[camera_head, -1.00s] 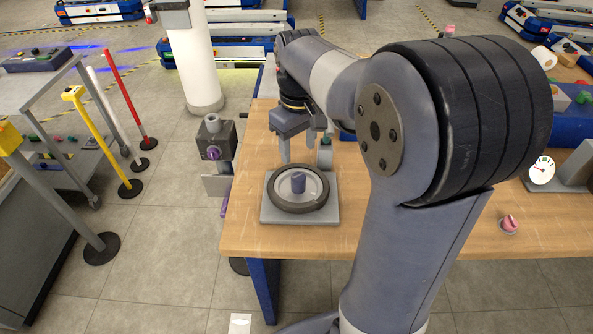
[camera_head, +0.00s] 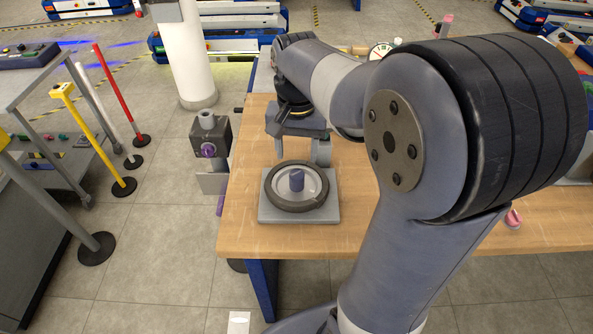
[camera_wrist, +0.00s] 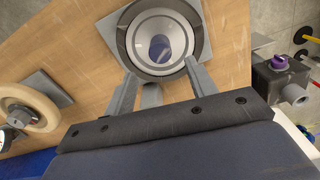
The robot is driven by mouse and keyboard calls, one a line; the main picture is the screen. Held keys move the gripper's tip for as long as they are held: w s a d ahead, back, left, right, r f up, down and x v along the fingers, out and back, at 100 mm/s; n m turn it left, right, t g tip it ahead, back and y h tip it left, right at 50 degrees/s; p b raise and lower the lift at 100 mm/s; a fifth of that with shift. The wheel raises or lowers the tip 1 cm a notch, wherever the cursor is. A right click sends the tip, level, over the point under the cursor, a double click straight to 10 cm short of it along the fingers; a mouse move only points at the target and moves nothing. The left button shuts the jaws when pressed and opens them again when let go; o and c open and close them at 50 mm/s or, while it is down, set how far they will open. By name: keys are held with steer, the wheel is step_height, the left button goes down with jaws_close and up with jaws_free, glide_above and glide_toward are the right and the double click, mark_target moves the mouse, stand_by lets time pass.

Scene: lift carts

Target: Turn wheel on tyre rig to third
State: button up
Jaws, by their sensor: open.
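The tyre rig is a grey square base (camera_head: 270,214) on the wooden table, with a flat black tyre (camera_head: 287,207) around a pale hub. A dark blue peg (camera_head: 297,181) stands at the hub's middle. In the wrist view the tyre (camera_wrist: 204,40) and peg (camera_wrist: 160,48) are near the top centre. My gripper (camera_wrist: 160,70) is open, its two grey fingers spread near the tyre's close edge. A short grey post (camera_wrist: 151,97) shows between them. In the head view my gripper (camera_head: 299,152) is just behind the tyre, apart from the peg. No position marks are readable.
A beige ring on a grey mount (camera_wrist: 28,108) lies at the left of the wrist view. A grey box with a purple knob (camera_head: 208,140) stands beyond the table's left edge. Yellow (camera_head: 90,135) and red (camera_head: 120,92) posts stand farther left. Bare wood (camera_head: 243,190) surrounds the rig.

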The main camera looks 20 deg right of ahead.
mark_target(297, 174)
step_height(297, 174, down, 7)
steer(key=shift+f, duration=0.2)
steer(key=shift+c, duration=0.3)
jaws_close()
stand_by(0.4)
